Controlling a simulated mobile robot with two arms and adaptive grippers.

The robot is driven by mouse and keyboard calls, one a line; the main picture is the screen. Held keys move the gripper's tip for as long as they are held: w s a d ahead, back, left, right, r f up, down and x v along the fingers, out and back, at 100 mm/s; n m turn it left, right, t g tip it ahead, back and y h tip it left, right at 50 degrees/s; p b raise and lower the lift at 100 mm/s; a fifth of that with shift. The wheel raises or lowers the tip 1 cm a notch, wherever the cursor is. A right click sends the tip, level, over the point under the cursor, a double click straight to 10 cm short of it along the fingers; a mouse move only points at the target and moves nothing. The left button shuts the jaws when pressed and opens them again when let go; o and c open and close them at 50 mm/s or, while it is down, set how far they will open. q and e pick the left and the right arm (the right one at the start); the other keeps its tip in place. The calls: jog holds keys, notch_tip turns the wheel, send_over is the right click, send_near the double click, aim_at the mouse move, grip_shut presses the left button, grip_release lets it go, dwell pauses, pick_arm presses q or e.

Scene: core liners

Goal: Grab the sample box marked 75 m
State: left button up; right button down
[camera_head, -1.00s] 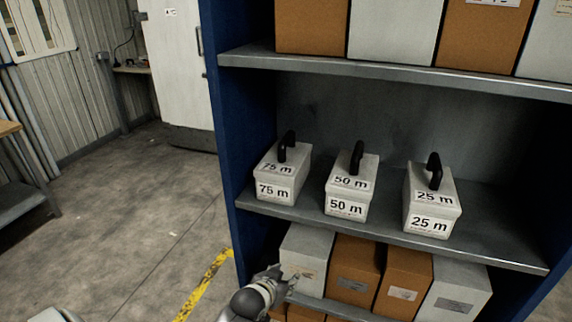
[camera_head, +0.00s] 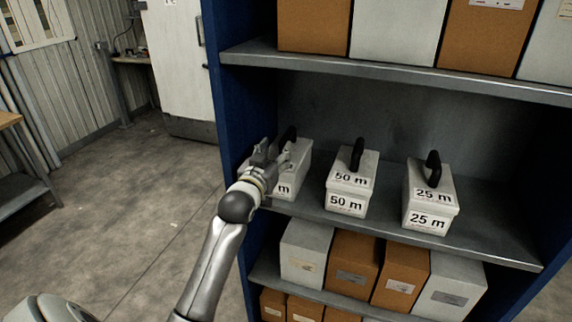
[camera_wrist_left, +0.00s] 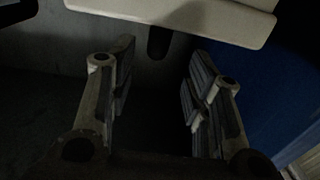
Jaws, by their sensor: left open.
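The white sample box marked 75 m (camera_head: 300,159) stands at the left end of the middle shelf, with a dark handle on its lid. My left gripper (camera_head: 274,152) is in front of it, level with its top, and hides much of its label and part of the handle. In the left wrist view the gripper (camera_wrist_left: 160,60) is open. The pale box edge (camera_wrist_left: 190,14) crosses the top there, and the dark handle (camera_wrist_left: 158,42) shows in the gap between the fingertips. I cannot tell whether the fingers are around it. My right gripper is not in view.
The box marked 50 m (camera_head: 350,184) and the box marked 25 m (camera_head: 431,198) stand to the right on the middle shelf (camera_head: 388,222). The blue side panel (camera_head: 229,120) is close on the left. Larger boxes fill the shelves above and below.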

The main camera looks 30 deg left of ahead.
aim_at(282, 143)
pick_arm(q)
jog(key=shift+x, duration=0.8)
jog(key=shift+w+r, duration=0.1)
jog(key=shift+w, duration=0.25)
jog(key=shift+p+x, duration=0.95)
jog(key=shift+x, duration=1.35)
jog(key=shift+d, duration=0.1)
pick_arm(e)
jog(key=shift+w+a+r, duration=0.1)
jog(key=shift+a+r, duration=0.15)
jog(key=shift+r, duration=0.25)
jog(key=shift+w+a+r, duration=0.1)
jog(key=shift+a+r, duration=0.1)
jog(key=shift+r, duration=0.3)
pick_arm(q)
jog(key=shift+c, duration=0.5)
grip_shut()
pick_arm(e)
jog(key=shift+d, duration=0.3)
pick_arm(q)
jog(key=shift+r, duration=0.1)
